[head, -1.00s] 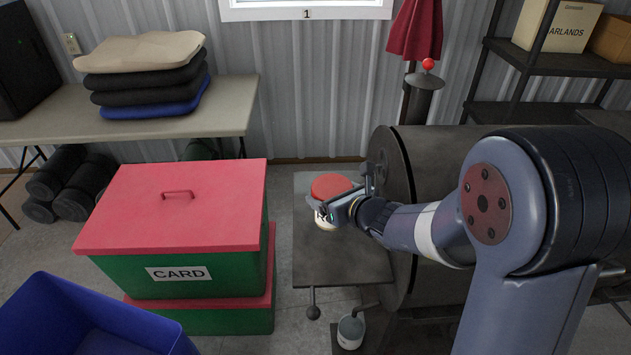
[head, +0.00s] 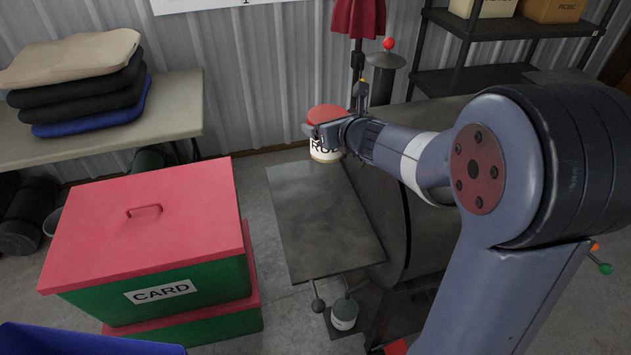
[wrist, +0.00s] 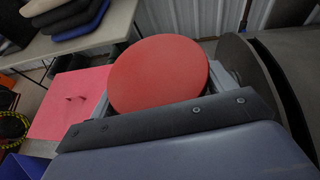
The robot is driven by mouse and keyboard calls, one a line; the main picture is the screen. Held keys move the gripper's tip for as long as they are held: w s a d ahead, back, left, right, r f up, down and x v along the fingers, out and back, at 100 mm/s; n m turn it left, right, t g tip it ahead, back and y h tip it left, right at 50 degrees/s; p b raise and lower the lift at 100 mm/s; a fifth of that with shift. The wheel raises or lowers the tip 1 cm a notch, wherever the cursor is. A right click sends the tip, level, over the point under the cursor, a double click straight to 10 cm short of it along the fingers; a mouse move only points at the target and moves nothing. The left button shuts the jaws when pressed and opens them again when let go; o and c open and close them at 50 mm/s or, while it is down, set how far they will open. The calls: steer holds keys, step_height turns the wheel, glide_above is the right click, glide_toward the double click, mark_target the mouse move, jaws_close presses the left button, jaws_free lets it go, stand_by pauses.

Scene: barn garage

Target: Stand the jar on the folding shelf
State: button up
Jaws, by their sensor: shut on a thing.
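The jar (head: 322,153) is white with a red lid and dark lettering, part of which shows. My gripper (head: 332,126) is shut on it just below the lid and holds it about upright. The folding shelf (head: 322,222) is a bare dark grey plate on the side of a barrel-shaped cooker. In the head view the jar appears over the shelf's far edge, with its base seemingly above the plate. In the wrist view the red lid (wrist: 158,75) fills the middle between the fingers and hides the jar's body and whatever lies under it.
The dark cooker barrel (head: 375,205) stands right of the shelf, with a chimney (head: 384,80) behind. A green box with a red lid (head: 150,215) stands to the left. A small bucket (head: 344,314) hangs below the shelf's near end. The shelf top is clear.

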step_height(320, 180, down, 16)
steer(key=b, duration=0.5)
steer(key=shift+r, duration=0.1)
steer(key=shift+b, duration=0.3)
steer(key=o, duration=1.1)
steer(key=v, duration=0.7)
steer(key=shift+s+d+r, duration=0.15)
steer(key=shift+s, duration=0.05)
